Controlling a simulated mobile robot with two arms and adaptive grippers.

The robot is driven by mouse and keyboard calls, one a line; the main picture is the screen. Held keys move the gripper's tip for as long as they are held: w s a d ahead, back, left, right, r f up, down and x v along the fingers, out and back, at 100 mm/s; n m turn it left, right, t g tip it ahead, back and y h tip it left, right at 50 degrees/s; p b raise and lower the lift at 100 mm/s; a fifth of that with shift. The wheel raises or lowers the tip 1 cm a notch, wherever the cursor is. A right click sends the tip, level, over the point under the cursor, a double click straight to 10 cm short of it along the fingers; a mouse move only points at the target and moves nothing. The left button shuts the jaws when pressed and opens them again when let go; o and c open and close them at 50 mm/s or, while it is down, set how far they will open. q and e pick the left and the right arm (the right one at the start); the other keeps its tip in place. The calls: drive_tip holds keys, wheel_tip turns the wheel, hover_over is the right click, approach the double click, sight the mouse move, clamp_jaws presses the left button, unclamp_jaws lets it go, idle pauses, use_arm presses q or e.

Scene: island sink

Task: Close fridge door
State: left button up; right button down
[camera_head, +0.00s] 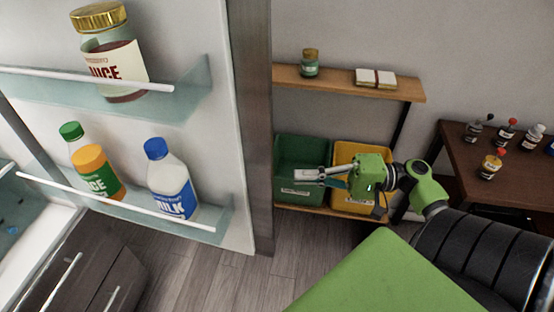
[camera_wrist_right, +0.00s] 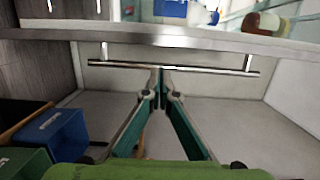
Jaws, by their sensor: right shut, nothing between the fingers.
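The fridge door (camera_head: 258,130) stands open in the head view, its inner side with shelves facing me. In the right wrist view the door's edge (camera_wrist_right: 150,39) runs across the top, with a long metal handle (camera_wrist_right: 200,69) below it on the outer side. My right gripper (camera_head: 302,177) is just right of the door edge in the head view, on the door's outer side. In the wrist view its fingers (camera_wrist_right: 160,72) are shut and empty, their tips overlapping the handle's middle; I cannot tell whether they touch. My left gripper is out of view.
Behind my right arm are a green bin (camera_head: 300,150), a yellow bin (camera_head: 352,152) and a wooden shelf (camera_head: 340,84). A brown table (camera_head: 480,160) with small bottles stands right.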

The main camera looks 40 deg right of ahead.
sight(260, 176)
drive_tip(key=shift+p+x, duration=1.95)
drive_tip(key=shift+x, duration=3.15)
drive_tip(key=shift+r, duration=0.15)
